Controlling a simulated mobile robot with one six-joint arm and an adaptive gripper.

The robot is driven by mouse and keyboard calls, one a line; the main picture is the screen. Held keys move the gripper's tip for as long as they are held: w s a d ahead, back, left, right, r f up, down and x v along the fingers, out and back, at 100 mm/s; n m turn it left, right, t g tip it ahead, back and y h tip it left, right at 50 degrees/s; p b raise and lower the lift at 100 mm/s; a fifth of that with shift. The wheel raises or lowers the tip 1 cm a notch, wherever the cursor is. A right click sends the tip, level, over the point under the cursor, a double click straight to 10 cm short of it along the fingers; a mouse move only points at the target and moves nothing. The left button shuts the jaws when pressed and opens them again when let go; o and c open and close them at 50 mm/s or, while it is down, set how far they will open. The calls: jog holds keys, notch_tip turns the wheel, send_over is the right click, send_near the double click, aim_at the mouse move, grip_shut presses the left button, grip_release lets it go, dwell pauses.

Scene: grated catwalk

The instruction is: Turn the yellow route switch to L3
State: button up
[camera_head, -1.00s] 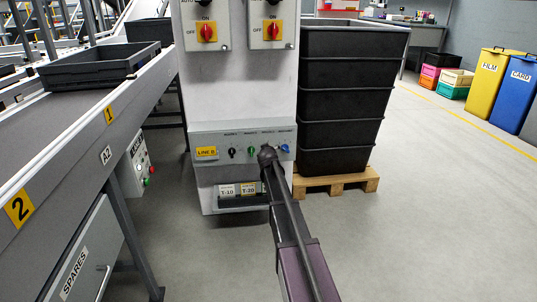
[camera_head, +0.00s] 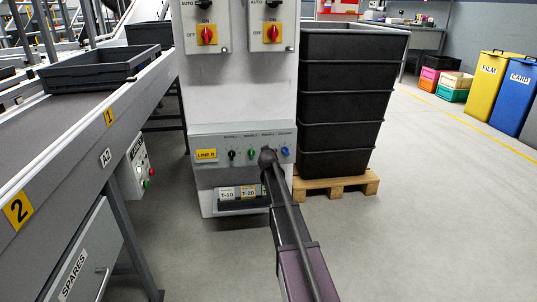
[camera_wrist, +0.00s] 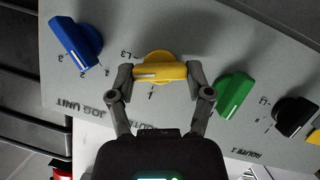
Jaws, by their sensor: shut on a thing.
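The yellow route switch (camera_wrist: 158,66) is a bar-shaped knob on a grey panel (camera_wrist: 190,30) in the wrist view. Its bar lies nearly level in the picture, with a white pointer line at its left end. An L3 mark is printed just above and left of that end, and another mark shows below the knob. My gripper (camera_wrist: 160,73) is shut on the yellow switch, one finger at each end of the bar. In the head view my arm hides the yellow switch and the gripper, in front of the LINE B panel (camera_head: 207,141).
Beside the yellow switch are a blue knob (camera_wrist: 80,42), a green knob (camera_wrist: 234,94) and a black knob (camera_wrist: 296,114). Stacked black crates (camera_head: 345,105) on a pallet stand right of the cabinet. A conveyor (camera_head: 90,125) runs at left.

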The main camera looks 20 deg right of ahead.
jog(key=shift+d+m, duration=0.1)
jog(key=shift+m, duration=0.2)
jog(key=shift+d+m+y, duration=0.15)
jog(key=shift+m+y, duration=0.85)
jog(key=shift+m, duration=0.2)
jog(key=o, duration=1.1)
jog(key=shift+o, duration=0.2)
jog(key=shift+n, duration=0.4)
jog(key=shift+a+n+h, duration=0.25)
jog(key=shift+n+h, duration=0.75)
jog(key=p+v, duration=0.5)
jog(key=v, duration=0.8)
jog(key=shift+s+a+r, duration=0.15)
jog(key=shift+s, duration=0.15)
